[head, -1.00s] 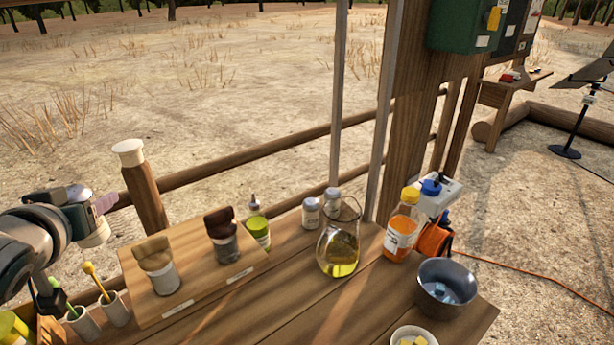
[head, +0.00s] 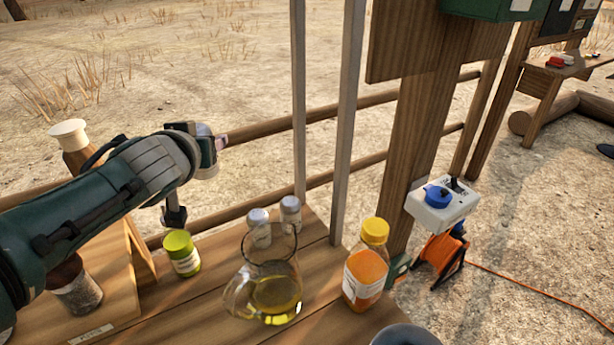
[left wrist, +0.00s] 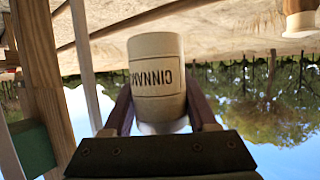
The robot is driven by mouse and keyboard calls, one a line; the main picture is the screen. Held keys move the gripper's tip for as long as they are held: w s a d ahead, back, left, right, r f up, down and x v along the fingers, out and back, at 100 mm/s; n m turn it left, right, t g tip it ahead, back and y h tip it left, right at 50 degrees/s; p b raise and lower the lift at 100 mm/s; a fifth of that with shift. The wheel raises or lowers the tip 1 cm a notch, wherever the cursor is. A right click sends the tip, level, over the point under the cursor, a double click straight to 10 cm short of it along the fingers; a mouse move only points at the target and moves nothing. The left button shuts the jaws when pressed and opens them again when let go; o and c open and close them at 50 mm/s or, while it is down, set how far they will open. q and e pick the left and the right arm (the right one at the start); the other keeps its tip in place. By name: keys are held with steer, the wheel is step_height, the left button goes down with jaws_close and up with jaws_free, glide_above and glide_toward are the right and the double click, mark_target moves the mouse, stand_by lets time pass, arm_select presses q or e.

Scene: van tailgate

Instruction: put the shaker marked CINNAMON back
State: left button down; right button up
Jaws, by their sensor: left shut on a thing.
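The cinnamon shaker (left wrist: 157,78) is a cream cylinder with dark CINNAM… lettering in the left wrist view. My left gripper (left wrist: 160,108) is shut around its sides. The wrist picture is upside down, lettering included, so the shaker looks about upright. In the head view my left gripper (head: 220,143) is out over the table's back edge, and I cannot clearly make out the shaker there. Two grey-lidded shakers, one front (head: 258,230) and one back (head: 290,212), stand at the table's back, behind the oil jug. My right gripper is out of view.
The glass oil jug (head: 262,290) and orange bottle (head: 366,272) stand on the table (head: 205,313). A wooden stand (head: 118,303) is at left. Two upright poles (head: 345,120) and rails rise behind.

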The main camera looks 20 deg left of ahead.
arm_select(q)
step_height(320, 180, down, 22)
steer(key=b, duration=1.9)
steer(key=shift+f, duration=0.2)
steer(key=shift+r, duration=0.1)
steer(key=c, duration=0.7)
jaws_free()
steer(key=shift+f, duration=0.2)
steer(key=shift+o, duration=1.2)
steer(key=shift+r, duration=0.25)
steer(key=p+v, duration=0.5)
steer(key=v, duration=0.1)
steer(key=shift+s+d+r, duration=0.2)
steer(key=shift+s+d, duration=0.1)
steer(key=shift+s, duration=0.35)
